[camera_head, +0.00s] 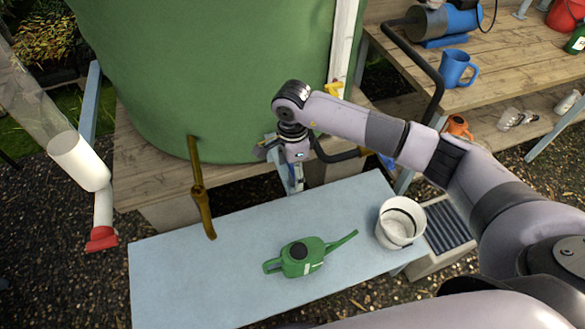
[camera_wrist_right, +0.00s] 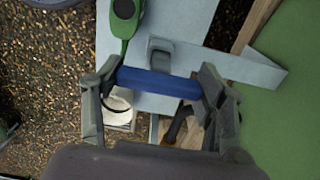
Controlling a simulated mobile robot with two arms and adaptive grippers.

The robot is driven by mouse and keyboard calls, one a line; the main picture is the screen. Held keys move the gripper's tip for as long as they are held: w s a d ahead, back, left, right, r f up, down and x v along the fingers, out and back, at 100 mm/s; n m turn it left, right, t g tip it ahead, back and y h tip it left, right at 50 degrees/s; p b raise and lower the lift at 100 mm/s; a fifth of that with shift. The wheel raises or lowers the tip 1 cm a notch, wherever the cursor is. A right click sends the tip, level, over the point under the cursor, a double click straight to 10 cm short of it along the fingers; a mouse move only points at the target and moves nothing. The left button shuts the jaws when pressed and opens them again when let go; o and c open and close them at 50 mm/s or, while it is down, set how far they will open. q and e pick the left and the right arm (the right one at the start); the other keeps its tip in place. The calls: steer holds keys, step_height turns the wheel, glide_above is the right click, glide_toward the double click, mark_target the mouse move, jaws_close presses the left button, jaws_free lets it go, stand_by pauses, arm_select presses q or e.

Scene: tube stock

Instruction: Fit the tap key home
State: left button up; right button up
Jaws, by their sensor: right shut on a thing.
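My right gripper (camera_head: 283,160) is in front of the green tank, above the back edge of the pale blue bench. In the right wrist view my right gripper (camera_wrist_right: 160,88) is shut on a blue bar, which I take to be the tap key's handle (camera_wrist_right: 158,83); it spans between the two fingers. A grey block (camera_wrist_right: 160,48) shows beyond the bar; I cannot tell if it belongs to the key. My left gripper is not in view.
A green watering can (camera_head: 301,258) and a white bucket (camera_head: 401,222) are at the bench's (camera_head: 180,280) middle and right. The green tank (camera_head: 210,70) blocks the back. A wooden table (camera_head: 510,75) with a blue mug (camera_head: 457,68) stands right. The bench's left part is clear.

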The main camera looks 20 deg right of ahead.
steer(key=shift+f+b, duration=0.35)
steer(key=shift+f, duration=0.05)
stand_by(0.9)
steer(key=shift+f+b, duration=0.7)
steer(key=shift+b, duration=0.2)
stand_by(0.8)
stand_by(0.4)
steer(key=o, duration=1.3)
steer(key=shift+r, duration=0.1)
